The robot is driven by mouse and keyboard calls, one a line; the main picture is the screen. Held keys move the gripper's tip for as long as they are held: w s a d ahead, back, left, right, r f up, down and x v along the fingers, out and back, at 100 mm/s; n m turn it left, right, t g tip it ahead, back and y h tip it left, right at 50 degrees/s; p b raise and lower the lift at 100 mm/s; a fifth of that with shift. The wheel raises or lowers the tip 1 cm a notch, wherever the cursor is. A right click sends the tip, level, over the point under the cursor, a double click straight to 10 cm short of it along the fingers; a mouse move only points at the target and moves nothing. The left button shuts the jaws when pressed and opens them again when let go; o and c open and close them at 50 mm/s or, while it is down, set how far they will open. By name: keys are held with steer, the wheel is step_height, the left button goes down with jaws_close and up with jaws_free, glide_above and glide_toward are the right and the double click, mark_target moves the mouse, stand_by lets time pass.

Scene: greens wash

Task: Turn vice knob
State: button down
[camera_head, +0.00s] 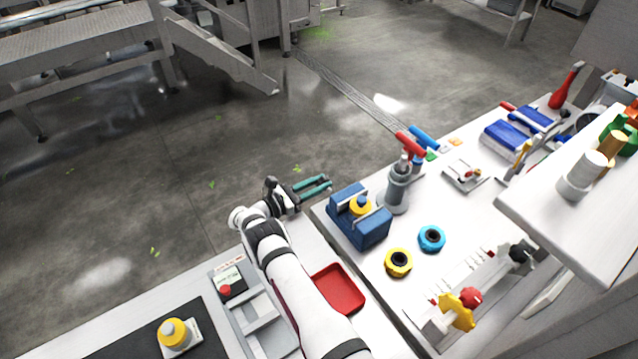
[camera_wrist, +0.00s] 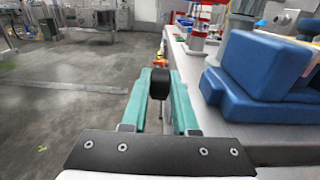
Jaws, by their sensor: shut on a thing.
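The blue vice (camera_head: 372,229) stands at the near left corner of the white workbench, with a yellow round part (camera_head: 361,205) between its jaws. In the wrist view the vice (camera_wrist: 262,75) fills the right side. My gripper (camera_head: 328,184) is at the vice's far left side, its teal fingers beyond the bench edge over the floor. In the wrist view my gripper (camera_wrist: 161,78) is shut on a black knob (camera_wrist: 160,84), held between the fingertips. The knob's link to the vice is hidden.
A grey stand (camera_head: 397,190) with red and blue handles is close behind the vice. Yellow (camera_head: 399,257) and blue (camera_head: 432,233) ring-shaped parts lie on the bench to its right. A red tray (camera_head: 340,286) is beside my arm. The floor left of my gripper is open.

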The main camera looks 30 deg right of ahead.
steer(key=c, duration=0.7)
jaws_free()
steer(key=a, duration=1.5)
steer(key=shift+a+r, duration=0.1)
steer(key=shift+a, duration=0.25)
